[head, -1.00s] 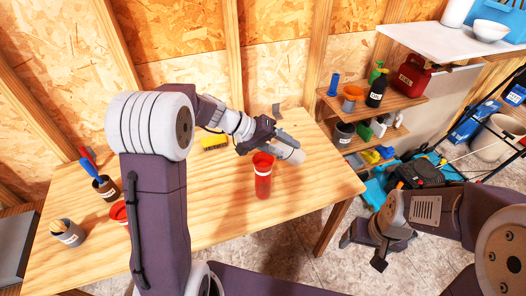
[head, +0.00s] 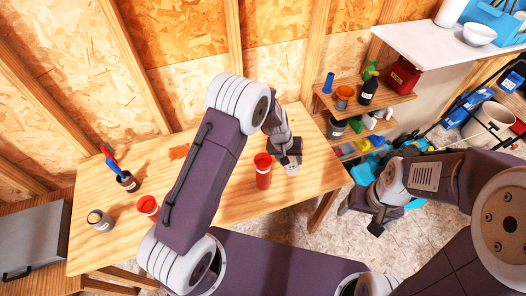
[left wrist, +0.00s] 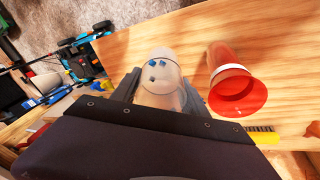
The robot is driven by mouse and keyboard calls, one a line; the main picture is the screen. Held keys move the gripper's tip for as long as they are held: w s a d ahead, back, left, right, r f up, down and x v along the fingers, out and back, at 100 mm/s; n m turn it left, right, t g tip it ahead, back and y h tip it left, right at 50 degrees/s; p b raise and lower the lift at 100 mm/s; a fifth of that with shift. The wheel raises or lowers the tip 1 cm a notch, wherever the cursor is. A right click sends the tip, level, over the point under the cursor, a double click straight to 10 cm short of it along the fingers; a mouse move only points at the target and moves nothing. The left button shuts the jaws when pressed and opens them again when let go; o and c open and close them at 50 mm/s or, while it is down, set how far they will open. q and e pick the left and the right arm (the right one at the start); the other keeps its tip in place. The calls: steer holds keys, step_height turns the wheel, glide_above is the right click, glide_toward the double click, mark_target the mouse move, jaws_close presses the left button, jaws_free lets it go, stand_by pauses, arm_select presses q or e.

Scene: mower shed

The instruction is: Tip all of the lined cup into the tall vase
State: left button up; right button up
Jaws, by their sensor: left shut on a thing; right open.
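The tall vase (head: 263,172) is red with a flared rim and stands upright on the table; in the left wrist view its open mouth (left wrist: 238,92) is right of my gripper. My left gripper (head: 288,158) is shut on the lined cup (left wrist: 160,84), a pale, see-through cup with a few small blue and dark pieces showing. In the head view the cup (head: 291,169) is just right of the vase, apart from it, and partly hidden by the gripper. Its exact tilt is hard to tell. My right gripper (head: 377,224) is open and empty, right of the table.
On the wooden table (head: 225,205), a red cup (head: 148,205), a dark holder with tools (head: 127,181) and a light tin (head: 100,220) stand at the left. A yellow brush (left wrist: 262,130) shows in the left wrist view. Shelves (head: 365,104) stand beyond the table's right end.

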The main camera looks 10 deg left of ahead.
arm_select(q)
steer(key=shift+w+d+r+y+p, duration=0.2)
steer(key=shift+d+y+p, duration=0.5)
steer(key=shift+p, duration=4.9)
steer(key=shift+f+p, duration=0.25)
steer(key=shift+p, duration=0.15)
steer(key=shift+d+f+y+b, duration=0.2)
steer(key=shift+f+y+b, duration=0.2)
steer(key=shift+b, duration=0.1)
steer(key=shift+w+r+y, duration=0.1)
steer(key=shift+r+y, duration=0.05)
steer(key=shift+y, duration=0.15)
step_height(320, 180, up, 6)
steer(key=p, duration=0.4)
